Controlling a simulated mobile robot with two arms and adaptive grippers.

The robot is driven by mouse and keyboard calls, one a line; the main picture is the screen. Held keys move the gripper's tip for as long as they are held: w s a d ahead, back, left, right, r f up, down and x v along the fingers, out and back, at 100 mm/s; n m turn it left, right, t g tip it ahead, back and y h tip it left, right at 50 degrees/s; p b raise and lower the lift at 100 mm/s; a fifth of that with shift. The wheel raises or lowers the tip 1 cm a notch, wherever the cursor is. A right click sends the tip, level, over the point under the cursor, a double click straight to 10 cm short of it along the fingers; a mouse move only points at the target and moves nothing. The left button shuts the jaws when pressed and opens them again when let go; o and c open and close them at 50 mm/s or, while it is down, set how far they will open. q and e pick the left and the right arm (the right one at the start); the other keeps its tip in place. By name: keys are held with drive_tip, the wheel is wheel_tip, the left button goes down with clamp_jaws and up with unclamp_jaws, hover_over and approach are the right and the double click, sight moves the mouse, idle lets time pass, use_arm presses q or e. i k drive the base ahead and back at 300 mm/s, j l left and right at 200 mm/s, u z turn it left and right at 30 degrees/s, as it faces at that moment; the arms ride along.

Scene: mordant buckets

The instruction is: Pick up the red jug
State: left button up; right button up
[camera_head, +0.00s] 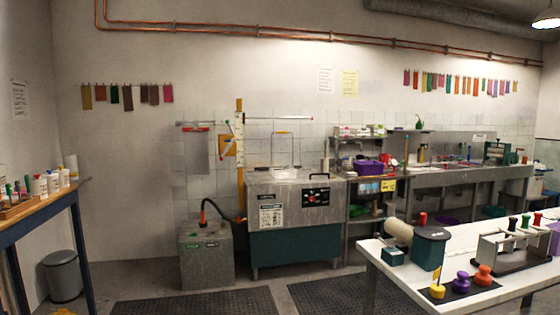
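A small red object (385,161) stands on the metal shelf unit by the back wall, just right of a purple tub (369,167). It is partly hidden and too small for me to tell for certain that it is the red jug. Another small red item (423,218) shows at the top of a dark green box on the white table; its shape does not read as a jug. Neither of my grippers is in view.
A white table (396,283) with coloured weights and a metal rack stands at the front right. A steel machine (294,215) and a grey box (206,255) stand by the back wall. A bench (36,216) with bottles is at left. Dark mats (196,303) lie on open floor.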

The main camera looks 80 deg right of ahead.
sight(383, 158)
drive_tip(key=z, duration=3.5)
